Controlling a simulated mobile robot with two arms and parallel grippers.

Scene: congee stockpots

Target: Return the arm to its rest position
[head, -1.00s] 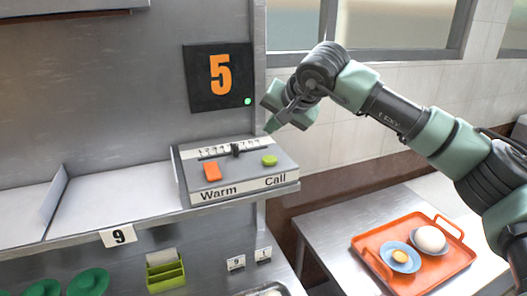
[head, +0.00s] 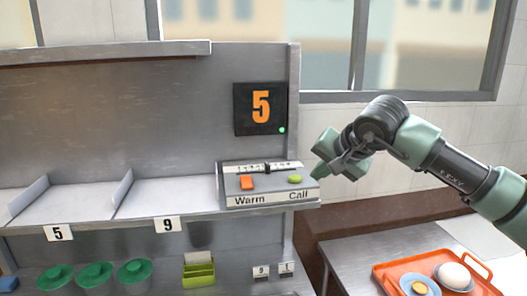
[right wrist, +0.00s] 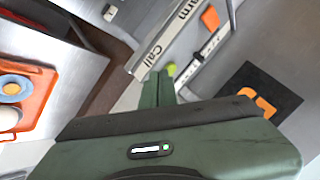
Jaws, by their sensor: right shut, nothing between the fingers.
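My right gripper (head: 319,174) hangs at the right end of the control box (head: 228,184), with its fingers shut and empty. Its shut fingers also show in the right wrist view (right wrist: 157,90). The control box carries an orange button (head: 246,183) over "Warm", a green button (head: 295,179) over "Call" and a slider (head: 267,167). In the right wrist view the green button (right wrist: 171,69) shows just beyond the fingertips; whether they touch it I cannot tell. My left gripper is not in view.
A black display (head: 245,118) shows an orange 5 and a green light. An orange tray (head: 384,274) with an egg and a blue dish stands on the right table (head: 340,254). Green-lidded pots (head: 95,275) and a green holder (head: 198,275) are below the shelf.

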